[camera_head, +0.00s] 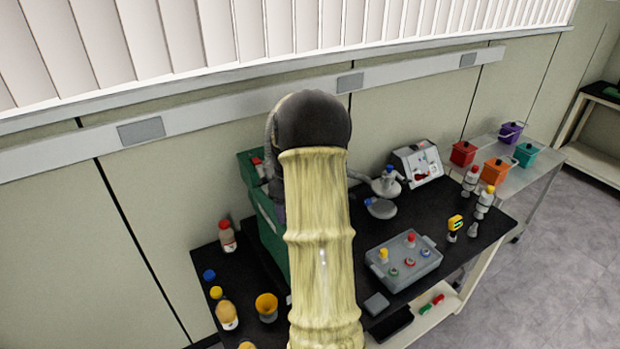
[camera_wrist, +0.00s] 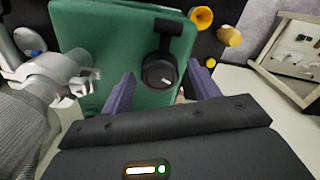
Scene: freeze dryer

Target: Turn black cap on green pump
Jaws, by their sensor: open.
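The green pump (camera_head: 272,238) stands on the black bench top in the head view, largely hidden behind my arm. In the wrist view its green body (camera_wrist: 105,45) fills the upper middle. The round black cap (camera_wrist: 158,72) sits on the pump, with a small white mark and a black block above it. My gripper (camera_wrist: 162,70) is open, with one purple finger on the left and one on the right of the cap. A gap shows on each side; I cannot tell whether the fingertips reach the cap's depth. The head view hides my gripper and the cap.
A pale metal fitting with a grey ribbed hose (camera_wrist: 55,78) lies close left of my gripper in the wrist view. An orange funnel (camera_head: 266,304) and several bottles stand left of my arm. A grey tray (camera_head: 378,270) with small flasks stands on the right.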

